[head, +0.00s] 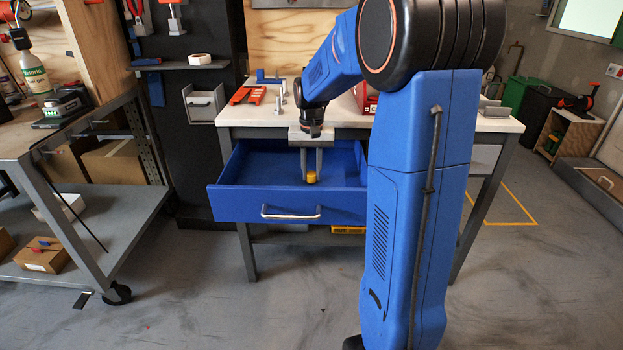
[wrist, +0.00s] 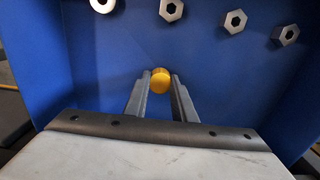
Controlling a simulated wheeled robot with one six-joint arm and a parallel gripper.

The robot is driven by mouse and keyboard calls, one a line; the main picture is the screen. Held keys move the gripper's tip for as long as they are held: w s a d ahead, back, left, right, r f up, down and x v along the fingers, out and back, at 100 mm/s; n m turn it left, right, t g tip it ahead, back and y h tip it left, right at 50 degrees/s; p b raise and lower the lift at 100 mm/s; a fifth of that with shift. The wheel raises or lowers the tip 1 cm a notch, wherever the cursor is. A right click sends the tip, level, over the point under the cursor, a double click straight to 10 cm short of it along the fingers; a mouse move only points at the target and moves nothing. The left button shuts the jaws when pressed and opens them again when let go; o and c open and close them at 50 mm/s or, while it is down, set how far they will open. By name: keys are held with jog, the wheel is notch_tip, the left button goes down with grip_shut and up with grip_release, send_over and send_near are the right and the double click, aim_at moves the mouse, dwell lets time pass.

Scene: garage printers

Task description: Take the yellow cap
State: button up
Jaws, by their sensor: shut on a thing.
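The yellow cap (head: 311,178) is a small round piece between the fingertips of my gripper (head: 311,172). My gripper points down over the open blue drawer (head: 235,207) and is shut on the cap. In the wrist view, the yellow cap (wrist: 160,81) shows between the ends of the two grey fingers (wrist: 160,92). Behind it is the blue drawer floor (wrist: 130,52). I cannot tell whether the cap still touches the drawer floor.
Several metal nuts, such as this one (wrist: 171,9), lie in the drawer along the top of the wrist view. The workbench top (head: 240,115) holds orange parts (head: 248,95). A grey cart (head: 75,215) stands at the left. The floor in front of the drawer is clear.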

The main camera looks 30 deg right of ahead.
aim_at(311, 173)
jog(key=shift+r, duration=1.65)
jog(key=shift+a, duration=0.1)
